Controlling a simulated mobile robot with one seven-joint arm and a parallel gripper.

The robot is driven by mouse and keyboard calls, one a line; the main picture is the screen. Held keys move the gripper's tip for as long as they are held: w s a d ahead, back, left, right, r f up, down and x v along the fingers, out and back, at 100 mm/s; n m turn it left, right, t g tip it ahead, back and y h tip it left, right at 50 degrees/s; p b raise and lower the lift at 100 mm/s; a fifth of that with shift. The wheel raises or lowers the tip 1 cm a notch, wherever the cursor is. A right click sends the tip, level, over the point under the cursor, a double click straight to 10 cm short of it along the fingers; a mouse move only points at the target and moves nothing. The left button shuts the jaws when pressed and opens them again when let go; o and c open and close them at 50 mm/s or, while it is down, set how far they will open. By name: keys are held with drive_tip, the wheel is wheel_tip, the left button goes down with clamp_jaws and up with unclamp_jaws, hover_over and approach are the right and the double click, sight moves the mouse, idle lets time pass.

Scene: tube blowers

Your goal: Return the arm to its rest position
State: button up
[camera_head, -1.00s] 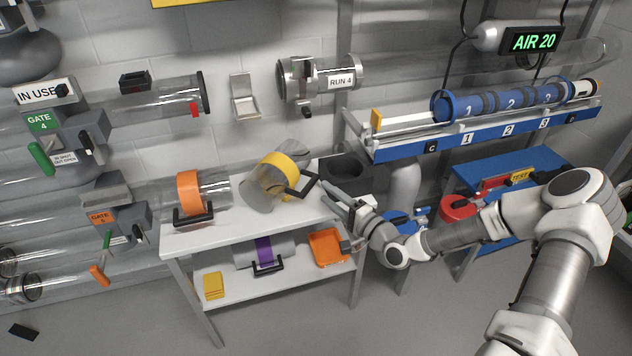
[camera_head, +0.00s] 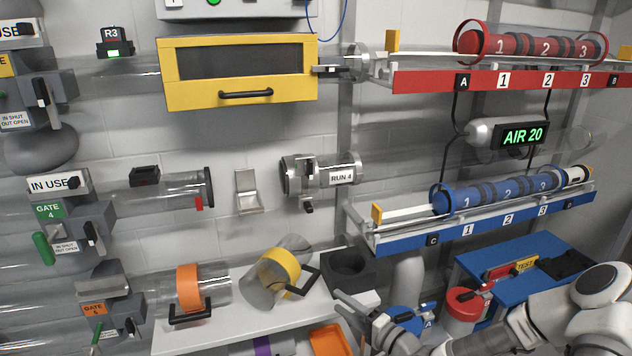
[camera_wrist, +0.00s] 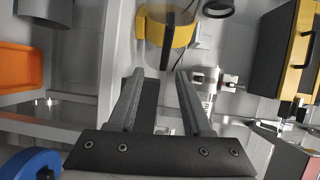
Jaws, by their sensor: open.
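My gripper (camera_head: 352,318) is low at the right of the white table in the head view, in front of the dark box at the table's right end. In the wrist view its two fingers (camera_wrist: 160,80) stand apart with nothing held between them. The clear tube piece with the yellow band (camera_head: 283,268) lies tilted on the table, its black handle toward my gripper but apart from it. The yellow band also shows beyond the fingertips in the wrist view (camera_wrist: 178,32). My arm bends in at the lower right.
The white table (camera_head: 235,322) also bears an orange-banded tube piece (camera_head: 188,287). An orange tray (camera_head: 328,340) is below. The blue rack (camera_head: 400,240) with blue cylinders is above my arm. A blue table (camera_head: 500,258) with a red round item (camera_head: 465,303) stands at right.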

drive_tip(key=s+d+r+n+g+h, duration=0.1)
drive_tip(key=d+r+n+g+h, duration=0.1)
drive_tip(key=d+n+g+h, duration=0.5)
drive_tip(key=s+d+r+h, duration=0.3)
drive_tip(key=r, duration=0.3)
drive_tip(key=s+d+r+h, duration=0.2)
drive_tip(key=r+h, duration=0.1)
drive_tip(key=r, duration=0.3)
drive_tip(key=s+a+r, duration=0.1)
drive_tip(key=s+r, duration=0.8)
drive_tip(key=s, duration=0.1)
drive_tip(key=s+a+r+n+y, duration=0.1)
drive_tip(key=s+a+r, duration=0.15)
drive_tip(key=s, duration=0.35)
drive_tip(key=s+a+r+n+y, duration=0.1)
drive_tip(key=s+a+n, duration=0.15)
drive_tip(key=s, duration=0.45)
wheel_tip(320, 180, up, 20)
drive_tip(key=m+p, duration=0.1)
drive_tip(key=p, duration=1.9)
drive_tip(key=shift+w+a+f+g, duration=0.2)
drive_tip(key=shift+a+g, duration=0.05)
drive_tip(key=shift+g, duration=0.15)
